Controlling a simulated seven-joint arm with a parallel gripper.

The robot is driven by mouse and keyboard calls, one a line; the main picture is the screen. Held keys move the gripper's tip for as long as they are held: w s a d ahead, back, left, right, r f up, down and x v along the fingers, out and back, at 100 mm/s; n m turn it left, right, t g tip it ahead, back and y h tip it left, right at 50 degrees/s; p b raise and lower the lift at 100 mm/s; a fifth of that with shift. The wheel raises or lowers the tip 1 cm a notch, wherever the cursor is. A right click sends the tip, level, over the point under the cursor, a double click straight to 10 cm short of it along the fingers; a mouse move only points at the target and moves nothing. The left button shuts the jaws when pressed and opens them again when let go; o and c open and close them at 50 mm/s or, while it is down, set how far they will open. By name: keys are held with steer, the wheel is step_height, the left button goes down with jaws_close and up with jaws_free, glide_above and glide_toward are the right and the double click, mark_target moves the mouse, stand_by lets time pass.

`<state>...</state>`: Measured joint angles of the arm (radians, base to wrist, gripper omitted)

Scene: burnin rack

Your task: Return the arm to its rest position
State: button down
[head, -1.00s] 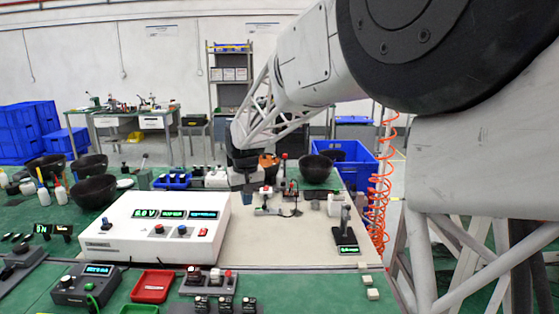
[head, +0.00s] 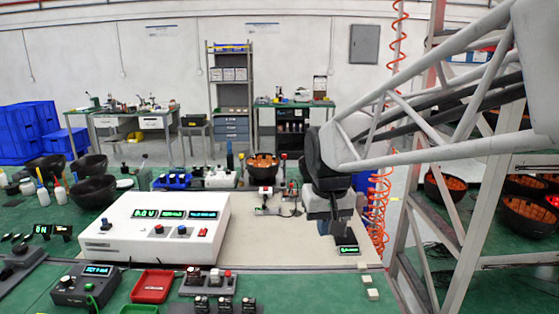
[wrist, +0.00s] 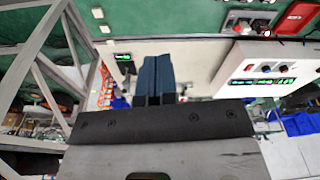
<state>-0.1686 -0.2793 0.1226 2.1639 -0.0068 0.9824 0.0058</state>
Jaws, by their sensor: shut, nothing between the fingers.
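My gripper (head: 330,228) hangs over the right part of the beige mat (head: 270,242) in the head view, fingers pointing down, close to a small device with a green display (head: 347,250). It partly hides that device's stand. In the wrist view my gripper's two blue-grey fingers (wrist: 154,75) lie side by side, shut, with nothing held. The small display device also shows there (wrist: 124,58), left of the fingers and apart from them. My arm reaches in from the right side of the head view.
A white power unit (head: 150,228) with lit displays stands left of the mat. A red tray (head: 152,286) and a black control box (head: 86,284) are in front. A bowl of orange pieces (head: 262,168) stands behind. A metal frame (head: 455,215) rises at the right.

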steer(key=s+d+f, duration=0.2)
steer(key=s+d, duration=0.1)
steer(key=s, duration=0.4)
steer(key=s+d+f+m, duration=0.1)
steer(key=s+d, duration=0.2)
steer(key=s, duration=0.4)
steer(key=s+d+f+m, duration=0.1)
steer(key=s+d+f, duration=0.1)
steer(key=s, duration=0.5)
steer(key=shift+s+d+f+t, duration=0.15)
steer(key=shift+d+f+t, duration=0.15)
steer(key=shift+d+t, duration=0.15)
